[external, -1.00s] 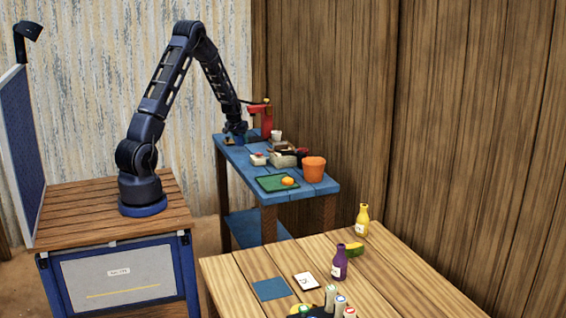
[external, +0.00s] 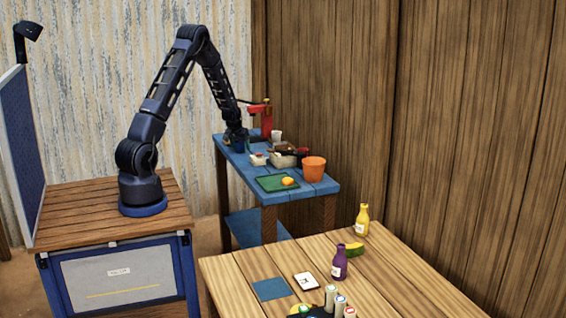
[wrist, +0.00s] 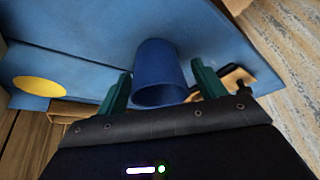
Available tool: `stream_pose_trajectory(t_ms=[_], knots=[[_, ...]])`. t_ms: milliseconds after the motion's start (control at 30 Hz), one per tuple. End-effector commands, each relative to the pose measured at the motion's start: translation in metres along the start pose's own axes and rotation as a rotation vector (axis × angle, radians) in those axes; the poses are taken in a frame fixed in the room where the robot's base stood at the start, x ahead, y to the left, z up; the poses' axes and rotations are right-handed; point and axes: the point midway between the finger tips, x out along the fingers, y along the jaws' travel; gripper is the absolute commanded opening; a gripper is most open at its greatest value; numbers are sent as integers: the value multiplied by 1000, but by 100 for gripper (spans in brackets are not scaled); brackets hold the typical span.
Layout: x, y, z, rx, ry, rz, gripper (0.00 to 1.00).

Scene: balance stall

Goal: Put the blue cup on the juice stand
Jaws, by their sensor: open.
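The blue cup (wrist: 160,72) stands on the blue side table. In the wrist view it sits between the two green fingers of my gripper (wrist: 161,84), which are open with a finger on each side of it. Contact with the cup cannot be told. In the external view my gripper (external: 237,135) is low over the far left end of the side table, and the cup (external: 239,146) is mostly hidden by it. A red stand with a lever (external: 266,122), possibly the juice stand, is just right of my gripper.
A wooden table (external: 235,268) with bottles stands in front. A wooden wall is behind.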

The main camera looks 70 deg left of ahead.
Motion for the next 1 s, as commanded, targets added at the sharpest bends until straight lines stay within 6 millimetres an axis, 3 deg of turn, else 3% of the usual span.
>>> stream_pose_trajectory(t_ms=[267, 700, 1000], knots=[[-15, 0, -2, 0, 1, 0, 70], [-86, 1, -2, 0, 1, 0, 70], [-118, 0, -2, 0, 1, 0, 70]])
